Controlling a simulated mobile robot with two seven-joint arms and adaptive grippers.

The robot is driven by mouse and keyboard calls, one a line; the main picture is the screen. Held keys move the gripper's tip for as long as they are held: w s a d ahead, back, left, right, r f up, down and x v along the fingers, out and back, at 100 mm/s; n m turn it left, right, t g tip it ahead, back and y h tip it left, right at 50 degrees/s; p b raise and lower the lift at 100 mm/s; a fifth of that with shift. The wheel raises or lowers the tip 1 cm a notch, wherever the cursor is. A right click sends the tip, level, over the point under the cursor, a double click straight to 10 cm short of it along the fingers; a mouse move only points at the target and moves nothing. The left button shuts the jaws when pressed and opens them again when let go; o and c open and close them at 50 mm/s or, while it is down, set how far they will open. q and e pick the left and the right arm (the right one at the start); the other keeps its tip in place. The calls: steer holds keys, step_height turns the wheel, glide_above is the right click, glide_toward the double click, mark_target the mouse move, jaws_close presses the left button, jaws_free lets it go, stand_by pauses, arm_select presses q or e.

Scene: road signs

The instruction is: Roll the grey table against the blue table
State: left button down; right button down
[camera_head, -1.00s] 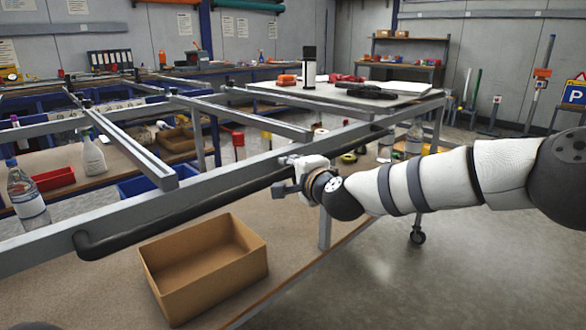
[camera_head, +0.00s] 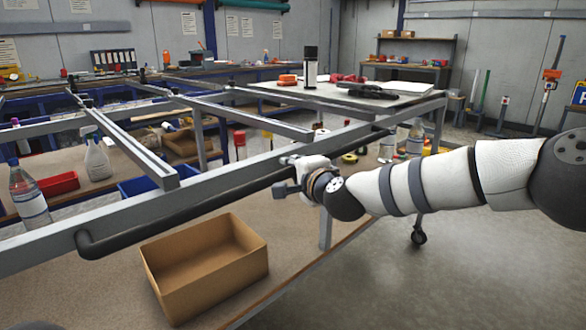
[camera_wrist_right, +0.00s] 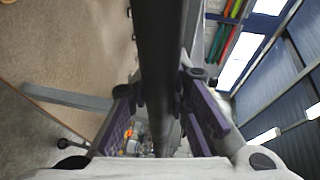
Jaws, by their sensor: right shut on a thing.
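The grey table (camera_head: 237,168) is a metal frame of rails with a black push bar (camera_head: 200,211) along its near side. It has a brown lower shelf and a castor at the right. My right gripper (camera_head: 288,183) is shut on the black bar. In the right wrist view the bar (camera_wrist_right: 160,60) runs between its two purple-padded fingers. A table with blue framing (camera_head: 25,103), apparently the blue table, stands beyond the grey frame at the far left, partly hidden by the rails. The gap between the two tables cannot be made out. My left gripper is not in view.
An open cardboard box (camera_head: 205,270) sits on the lower shelf. A bottle (camera_head: 28,196), a spray bottle (camera_head: 96,160) and a red bin (camera_head: 58,184) are at the left. A dark tool (camera_head: 366,91) lies on the rear top. Open floor (camera_head: 470,260) lies at the right.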

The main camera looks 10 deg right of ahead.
steer(key=shift+a+r, duration=0.15)
steer(key=shift+r, duration=0.2)
steer(key=c, duration=1.7)
jaws_free()
steer(key=shift+o, duration=1.1)
steer(key=shift+s+r, duration=0.1)
steer(key=shift+s, duration=0.05)
steer(key=v, duration=1.2)
steer(key=shift+f, duration=0.3)
